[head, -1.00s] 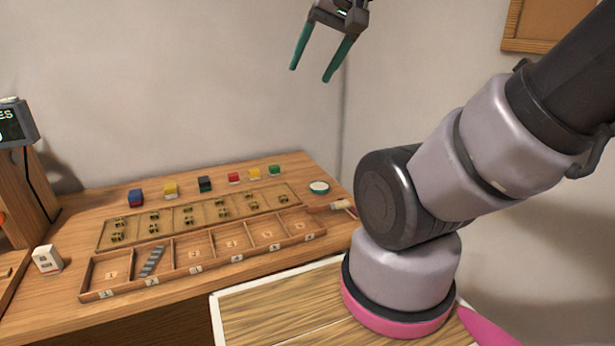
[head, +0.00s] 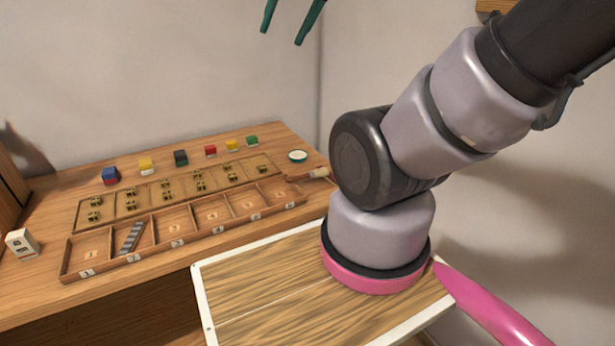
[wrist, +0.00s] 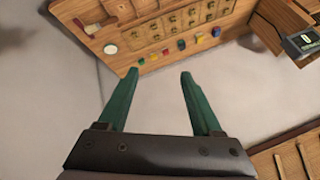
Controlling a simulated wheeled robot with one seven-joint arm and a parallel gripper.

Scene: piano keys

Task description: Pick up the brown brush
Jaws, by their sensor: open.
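The brown brush (head: 309,176) lies on the wooden desk (head: 40,290), at the right end near the tray and partly close behind my arm in the head view. It also shows at the top left of the wrist view (wrist: 92,27). My gripper (head: 281,36) is at the top of the head view, high above the desk and cut off by the frame edge. Its two green fingers are apart and empty, as the wrist view (wrist: 159,73) shows. The gripper is well away from the brush.
A compartmented wooden tray (head: 160,257) holds a grey stepped piece (head: 132,238). Several coloured blocks (head: 181,158) line the back, with a round white-topped dish (head: 297,156) beside the brush. A white box (head: 22,243) stands at left. Walls are close behind.

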